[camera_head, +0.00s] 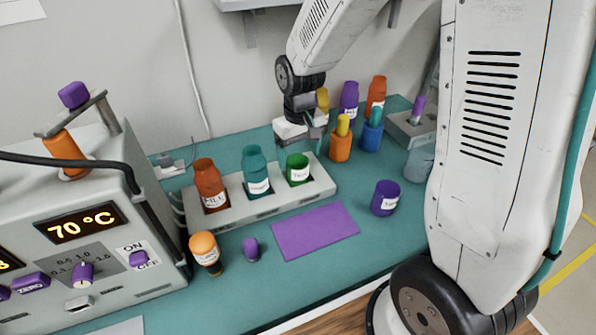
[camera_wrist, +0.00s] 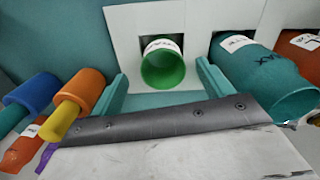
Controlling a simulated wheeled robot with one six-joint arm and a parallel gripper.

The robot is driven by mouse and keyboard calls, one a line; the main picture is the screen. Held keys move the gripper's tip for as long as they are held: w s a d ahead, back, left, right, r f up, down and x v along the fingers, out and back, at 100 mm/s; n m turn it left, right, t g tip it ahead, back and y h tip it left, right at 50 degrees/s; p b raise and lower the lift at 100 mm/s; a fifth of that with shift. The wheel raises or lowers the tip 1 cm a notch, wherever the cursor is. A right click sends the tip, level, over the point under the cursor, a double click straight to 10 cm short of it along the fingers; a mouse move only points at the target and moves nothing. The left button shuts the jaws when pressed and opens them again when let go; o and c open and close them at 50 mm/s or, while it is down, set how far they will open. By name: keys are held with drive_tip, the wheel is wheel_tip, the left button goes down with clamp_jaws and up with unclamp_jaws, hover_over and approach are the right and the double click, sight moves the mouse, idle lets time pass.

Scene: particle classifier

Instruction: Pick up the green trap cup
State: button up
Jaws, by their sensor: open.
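The green trap cup (camera_head: 292,167), with a white label, stands in the right slot of the white rack (camera_head: 262,207). In the wrist view the cup (camera_wrist: 163,71) shows its open mouth toward the camera. My gripper (camera_head: 318,140) is open and empty, above and behind the cup in the head view. In the wrist view my gripper's (camera_wrist: 163,88) teal fingers show left and right of the cup, with its mouth between them. They look short of the cup, and no contact shows.
A teal bottle (camera_head: 256,168) and a brown-orange FILL bottle (camera_head: 209,182) share the rack. Orange (camera_head: 340,148) and blue (camera_head: 371,137) containers stand close right of my gripper. A purple cup (camera_head: 385,197) stands beside the flat purple mat (camera_head: 315,231). A heater box (camera_head: 65,235) is at left.

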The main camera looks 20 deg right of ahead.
sight(297, 161)
drive_tip(key=f, duration=0.4)
drive_tip(key=shift+w+a+f, duration=0.2)
drive_tip(key=shift+f, duration=0.2)
drive_tip(key=c, duration=1.1)
